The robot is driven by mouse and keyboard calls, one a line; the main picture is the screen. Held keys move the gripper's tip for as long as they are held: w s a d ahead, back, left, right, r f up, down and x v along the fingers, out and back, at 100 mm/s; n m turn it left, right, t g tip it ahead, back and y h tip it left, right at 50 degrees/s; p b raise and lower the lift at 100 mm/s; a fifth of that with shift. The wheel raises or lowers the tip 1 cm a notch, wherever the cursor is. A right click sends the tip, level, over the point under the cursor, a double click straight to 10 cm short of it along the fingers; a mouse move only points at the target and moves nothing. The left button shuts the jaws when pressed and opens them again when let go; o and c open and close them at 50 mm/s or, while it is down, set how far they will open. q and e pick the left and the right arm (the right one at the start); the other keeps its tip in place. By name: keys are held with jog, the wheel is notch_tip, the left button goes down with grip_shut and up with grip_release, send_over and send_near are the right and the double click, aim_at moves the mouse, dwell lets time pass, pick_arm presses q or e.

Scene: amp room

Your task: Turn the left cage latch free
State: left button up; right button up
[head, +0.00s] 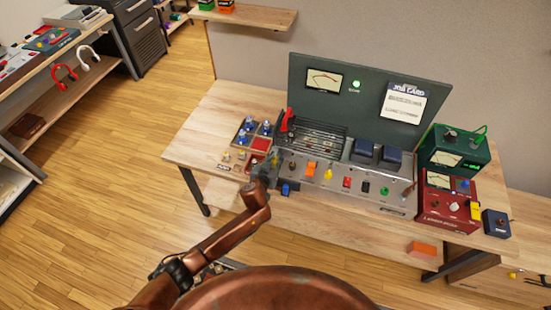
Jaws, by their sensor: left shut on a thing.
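The amp's steel chassis (330,172) stands on the wooden bench, with a dark barred cage (316,137) over its left part. My left gripper (268,172) is at the chassis's front left corner, small and dark in the head view. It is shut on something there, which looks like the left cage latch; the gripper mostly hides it. A red lever-like part (287,122) stands at the cage's back left. My right gripper is not in view.
A tray with blue-topped tubes (243,136) stands close left of the gripper. Knobs and switches line the chassis front. A green meter box (455,150) and a red box (446,203) stand at right. The bench's left end (205,140) is clear.

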pick_arm(q)
grip_shut()
